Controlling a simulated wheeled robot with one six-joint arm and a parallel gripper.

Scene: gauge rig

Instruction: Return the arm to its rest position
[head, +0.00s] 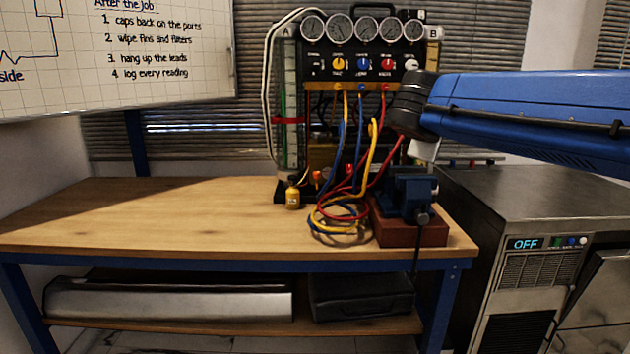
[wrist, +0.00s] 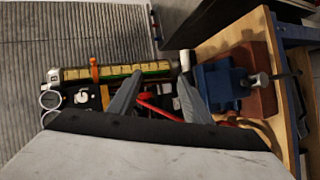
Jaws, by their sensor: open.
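My blue arm (head: 530,108) reaches in from the right edge in the head view, above the grey machine. Its dark wrist end is beside the gauge rig and above the vise; the fingers are not clear there. In the wrist view my gripper (wrist: 160,88) has its two grey fingers apart, with nothing held between them. The gauge rig (wrist: 110,75) lies beyond the fingers in that view, with a red hose (wrist: 155,110) showing between them. The blue vise (wrist: 220,85) is just right of the right finger; I cannot tell the gap.
The gauge rig (head: 362,65) stands at the back of the wooden bench (head: 150,215), with looped hoses (head: 340,215) hanging from it. The blue vise (head: 408,195) sits at the bench's right end. The grey machine (head: 530,190) stands to the right. The bench's left half is clear.

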